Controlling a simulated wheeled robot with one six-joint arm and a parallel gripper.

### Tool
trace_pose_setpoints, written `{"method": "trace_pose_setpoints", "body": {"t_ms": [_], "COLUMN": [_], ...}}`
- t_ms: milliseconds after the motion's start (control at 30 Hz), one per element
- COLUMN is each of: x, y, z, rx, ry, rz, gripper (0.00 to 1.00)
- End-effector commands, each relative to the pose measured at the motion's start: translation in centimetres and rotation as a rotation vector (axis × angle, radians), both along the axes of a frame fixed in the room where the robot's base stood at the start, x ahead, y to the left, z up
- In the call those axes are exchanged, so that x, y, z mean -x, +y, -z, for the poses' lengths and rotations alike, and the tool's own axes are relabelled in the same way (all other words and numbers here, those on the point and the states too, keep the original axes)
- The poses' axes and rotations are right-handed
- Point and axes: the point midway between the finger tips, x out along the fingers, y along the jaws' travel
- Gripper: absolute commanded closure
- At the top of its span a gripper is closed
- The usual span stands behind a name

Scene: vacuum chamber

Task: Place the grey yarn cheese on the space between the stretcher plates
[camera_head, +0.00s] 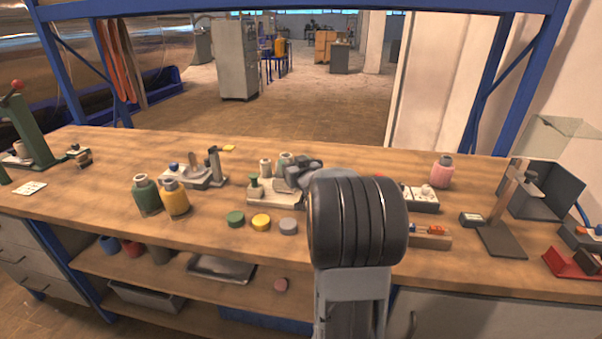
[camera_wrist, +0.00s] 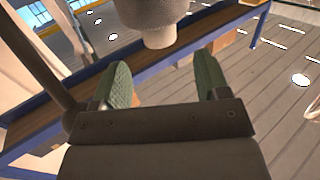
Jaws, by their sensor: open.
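A short round grey piece (camera_head: 288,225), which looks like the grey yarn cheese, lies on the bench near its front edge. It is right of a similar yellow piece (camera_head: 261,222) and a green one (camera_head: 235,218). I cannot clearly make out the stretcher plates; a fixture on a pale base (camera_head: 276,198) stands behind these pieces, partly covered by my arm. My gripper (camera_wrist: 162,62) has its two green fingers apart in the wrist view, with nothing held between them. In the head view my arm hides most of it.
Green (camera_head: 146,197) and yellow (camera_head: 174,198) bottle-like containers stand left of the fixture. A pink one (camera_head: 442,171) stands at the right. A stand with a post (camera_head: 500,235) is farther right. The front left of the wooden bench (camera_head: 95,195) is clear. Containers sit on the shelf below.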

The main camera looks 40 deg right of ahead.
Motion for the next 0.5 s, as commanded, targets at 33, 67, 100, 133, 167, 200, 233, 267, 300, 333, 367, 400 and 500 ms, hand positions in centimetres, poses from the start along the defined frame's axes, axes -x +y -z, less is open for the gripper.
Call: {"method": "trace_pose_setpoints", "body": {"t_ms": [33, 67, 100, 133, 167, 200, 233, 267, 300, 333, 367, 400, 500], "x": [1.1, 1.6, 2.3, 2.9, 3.3, 3.9, 4.3, 4.7, 5.2, 5.5, 5.8, 6.1, 6.6], "y": [0.3, 0.4, 0.6, 0.7, 0.8, 1.0, 1.1, 1.2, 1.3, 1.4, 1.5, 1.6, 1.7], "z": [-0.1, -0.1, -0.2, -0.2, -0.3, -0.2, -0.3, -0.3, -0.3, -0.3, -0.3, -0.4, -0.3], "rx": [0.001, 0.001, 0.002, 0.001, 0.002, 0.002, 0.002, 0.001, 0.001, 0.000, 0.000, 0.001, 0.001], "ry": [0.000, 0.000, 0.000, -0.001, 0.000, 0.001, 0.001, 0.001, -0.001, 0.000, 0.000, 0.000, 0.001], "rz": [0.002, 0.001, 0.002, 0.002, 0.002, 0.001, 0.001, 0.001, 0.002, 0.001, 0.001, 0.000, 0.000], "gripper": [0.31, 0.31, 0.31, 0.31, 0.31, 0.31, 0.31, 0.31, 0.31, 0.31, 0.31, 0.31, 0.31]}}
